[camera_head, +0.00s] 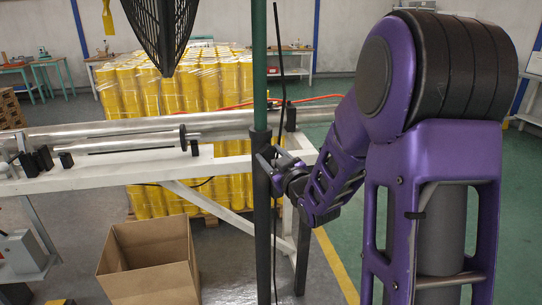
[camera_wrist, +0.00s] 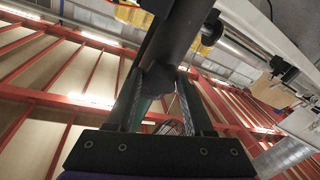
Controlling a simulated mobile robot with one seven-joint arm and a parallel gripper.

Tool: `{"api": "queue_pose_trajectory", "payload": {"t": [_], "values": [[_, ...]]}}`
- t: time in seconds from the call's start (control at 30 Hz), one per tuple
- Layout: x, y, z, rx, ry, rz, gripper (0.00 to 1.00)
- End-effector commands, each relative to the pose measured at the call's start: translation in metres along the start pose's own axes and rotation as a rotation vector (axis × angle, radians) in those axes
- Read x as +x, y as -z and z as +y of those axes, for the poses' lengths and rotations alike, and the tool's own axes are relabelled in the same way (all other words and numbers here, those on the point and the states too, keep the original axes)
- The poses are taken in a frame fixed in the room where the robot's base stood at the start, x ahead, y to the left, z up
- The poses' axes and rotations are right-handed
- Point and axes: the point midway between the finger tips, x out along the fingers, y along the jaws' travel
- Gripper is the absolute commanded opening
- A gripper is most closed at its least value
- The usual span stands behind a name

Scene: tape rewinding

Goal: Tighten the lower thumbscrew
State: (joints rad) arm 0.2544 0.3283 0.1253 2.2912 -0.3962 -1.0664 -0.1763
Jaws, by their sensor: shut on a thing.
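A dark upright post sleeve (camera_head: 262,200) with a green pole (camera_head: 259,60) rising from it stands in front of the white bench in the head view. My gripper (camera_head: 268,165) reaches in from the right and meets the sleeve near its top. In the wrist view my gripper (camera_wrist: 158,88) has its two dark fingers on either side of a small dark knob, the lower thumbscrew (camera_wrist: 158,78), at the dark post (camera_wrist: 180,35). The jaws are shut on it. In the head view the thumbscrew is hidden by my gripper, and its thread cannot be seen.
A long metal roller (camera_head: 90,131) lies along the white bench (camera_head: 110,172) behind the post. An open cardboard box (camera_head: 150,262) stands on the floor at left. Wrapped yellow rolls (camera_head: 175,92) are stacked behind. A black mesh piece (camera_head: 163,30) hangs above the bench.

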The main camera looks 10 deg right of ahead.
Motion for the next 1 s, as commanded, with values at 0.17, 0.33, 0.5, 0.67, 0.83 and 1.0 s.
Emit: {"api": "queue_pose_trajectory", "payload": {"t": [0.17, 0.33, 0.5, 0.67, 0.83, 1.0], "values": [[0.0001, 0.0002, 0.0001, 0.0, 0.0, 0.0, 0.0], [0.0002, -0.0001, 0.0, 0.016, 0.0, 0.001, 0.0], [0.0002, -0.001, -0.0002, 0.077, -0.001, 0.0, 0.0], [0.0003, -0.0011, -0.0006, 0.184, 0.0, 0.002, 0.0], [0.0003, -0.0009, -0.0006, 0.335, 0.0, 0.002, 0.0], [0.0004, -0.0002, -0.0006, 0.498, 0.0, 0.002, 0.0]]}}
